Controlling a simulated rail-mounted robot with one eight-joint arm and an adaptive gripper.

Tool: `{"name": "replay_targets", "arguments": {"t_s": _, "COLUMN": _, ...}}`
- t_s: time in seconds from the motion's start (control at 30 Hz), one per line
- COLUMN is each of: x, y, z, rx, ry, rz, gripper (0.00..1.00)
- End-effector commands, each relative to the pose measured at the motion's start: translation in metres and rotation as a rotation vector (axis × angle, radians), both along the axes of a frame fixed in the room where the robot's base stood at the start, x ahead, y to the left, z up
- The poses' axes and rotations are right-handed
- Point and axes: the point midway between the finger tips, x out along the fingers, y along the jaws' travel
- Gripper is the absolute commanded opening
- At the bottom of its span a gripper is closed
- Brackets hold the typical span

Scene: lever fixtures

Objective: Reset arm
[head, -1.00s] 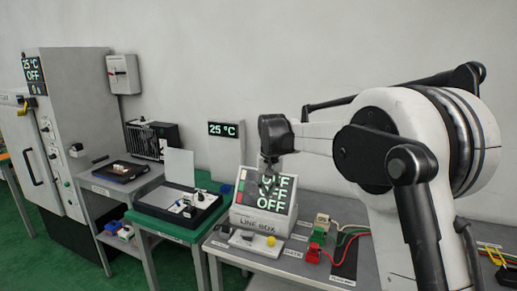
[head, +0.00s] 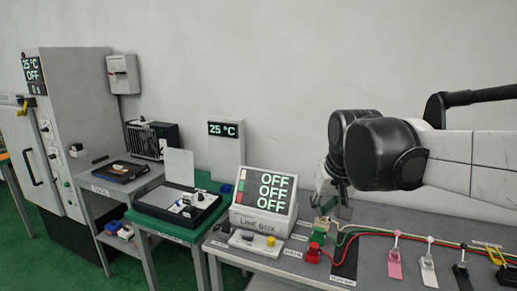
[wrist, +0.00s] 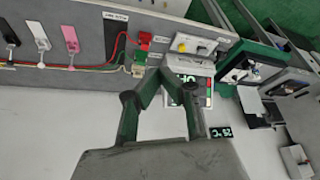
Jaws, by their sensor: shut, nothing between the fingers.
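My gripper (head: 334,195) hangs at the end of my arm, to the right of the line box (head: 262,221) and above the grey bench. It is shut and holds nothing. In the wrist view my gripper (wrist: 165,80) shows with its two dark fingers pointing toward the line box (wrist: 190,68). The fingers are apart from the bench objects as far as I can see. The line box display (head: 266,190) reads OFF on three lines. My arm comes in from the right edge of the head view.
The grey bench (head: 300,262) carries a switch board with a yellow knob (head: 271,240), red and green connectors (head: 316,244) with wires, and pink (head: 394,265), white (head: 428,270) and black levers. A green table (head: 150,215) and a tall cabinet (head: 80,130) stand left.

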Motion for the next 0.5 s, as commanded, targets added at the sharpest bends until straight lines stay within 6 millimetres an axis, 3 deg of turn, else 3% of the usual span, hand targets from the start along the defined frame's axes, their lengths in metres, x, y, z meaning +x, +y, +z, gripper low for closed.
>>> {"name": "replay_targets", "arguments": {"t_s": 0.1, "x": -0.035, "y": -0.011, "z": -0.006, "rx": 0.0, "ry": -0.031, "rz": -0.009, "gripper": 0.0}}
{"name": "replay_targets", "arguments": {"t_s": 0.5, "x": -0.138, "y": -0.038, "z": -0.047, "rx": -0.008, "ry": -0.136, "rz": -0.034, "gripper": 0.0}}
